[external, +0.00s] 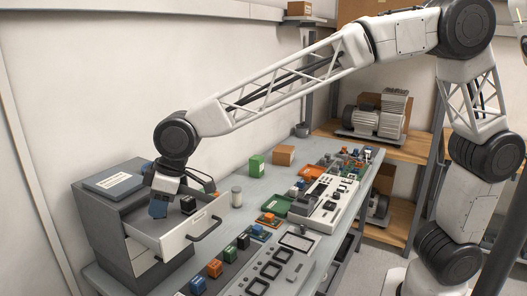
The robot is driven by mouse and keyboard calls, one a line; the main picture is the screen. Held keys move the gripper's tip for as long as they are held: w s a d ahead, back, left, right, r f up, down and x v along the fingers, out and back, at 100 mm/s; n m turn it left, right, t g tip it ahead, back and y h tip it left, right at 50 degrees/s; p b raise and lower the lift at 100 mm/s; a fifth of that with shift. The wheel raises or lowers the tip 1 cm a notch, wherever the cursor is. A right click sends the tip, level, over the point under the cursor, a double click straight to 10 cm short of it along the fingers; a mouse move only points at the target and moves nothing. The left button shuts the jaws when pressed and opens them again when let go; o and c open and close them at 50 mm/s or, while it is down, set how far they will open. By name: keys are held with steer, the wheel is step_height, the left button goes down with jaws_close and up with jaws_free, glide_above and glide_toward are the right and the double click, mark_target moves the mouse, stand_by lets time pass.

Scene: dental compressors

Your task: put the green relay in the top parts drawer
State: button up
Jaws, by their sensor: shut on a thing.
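The top parts drawer (172,241) of the grey cabinet is pulled open, with its dark handle at the front. My gripper (165,207) points down into or just over the open drawer. It is shut, but what it holds is hard to make out; a dark blue piece shows at its lower end, and I cannot tell if that is a finger or a held part. A black block (188,204) is beside it at the drawer.
The cabinet (95,222) carries a flat blue-grey box with a label (113,183). The wall runs close behind the cabinet.

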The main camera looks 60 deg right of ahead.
steer(key=shift+f, duration=0.1)
steer(key=shift+f, duration=1.85)
steer(key=shift+f, duration=0.15)
steer(key=o, duration=0.9)
steer(key=shift+v, duration=6.15)
